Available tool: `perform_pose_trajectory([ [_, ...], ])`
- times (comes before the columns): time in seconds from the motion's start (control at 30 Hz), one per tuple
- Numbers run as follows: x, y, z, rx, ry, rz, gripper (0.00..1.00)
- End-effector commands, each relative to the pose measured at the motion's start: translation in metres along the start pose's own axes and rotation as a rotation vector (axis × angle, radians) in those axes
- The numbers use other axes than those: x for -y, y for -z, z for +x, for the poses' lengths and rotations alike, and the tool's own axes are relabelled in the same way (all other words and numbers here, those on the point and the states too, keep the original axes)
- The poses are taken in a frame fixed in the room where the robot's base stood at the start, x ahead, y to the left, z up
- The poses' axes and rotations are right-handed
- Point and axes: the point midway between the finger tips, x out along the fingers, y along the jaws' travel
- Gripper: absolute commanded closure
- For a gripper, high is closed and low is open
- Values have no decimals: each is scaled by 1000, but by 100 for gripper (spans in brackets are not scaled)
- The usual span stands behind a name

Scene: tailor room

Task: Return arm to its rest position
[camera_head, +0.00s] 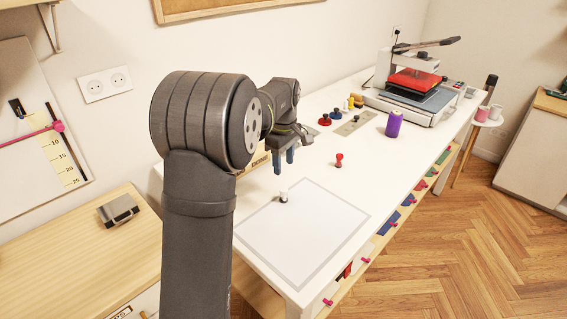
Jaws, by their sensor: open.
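My gripper (284,164) hangs above the white table (230,192), its two blue-grey fingers pointing down. The fingers are apart, with nothing visible between them. My arm fills the left middle of the view and hides part of the table's back left. A red piece (339,160) stands on the table to the right of the gripper.
A purple spool (394,124), several small coloured pieces and a grey strip (356,123) lie farther back. A heat press (412,85) stands at the far end. A wooden box (262,159) is partly hidden behind the gripper. A lower wooden table (85,255) is at left.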

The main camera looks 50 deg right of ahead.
Motion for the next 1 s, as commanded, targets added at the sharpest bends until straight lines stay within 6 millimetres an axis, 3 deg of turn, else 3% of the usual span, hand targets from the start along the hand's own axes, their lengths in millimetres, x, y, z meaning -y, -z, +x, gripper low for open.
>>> perform_pose_trajectory([
  [0.27, 0, 0, 17, 1, 3, 0, 54],
  [0.83, 1, 0, 127, 1, 3, 0, 54],
  [1.0, -1, 0, 96, -2, -4, 0, 54],
])
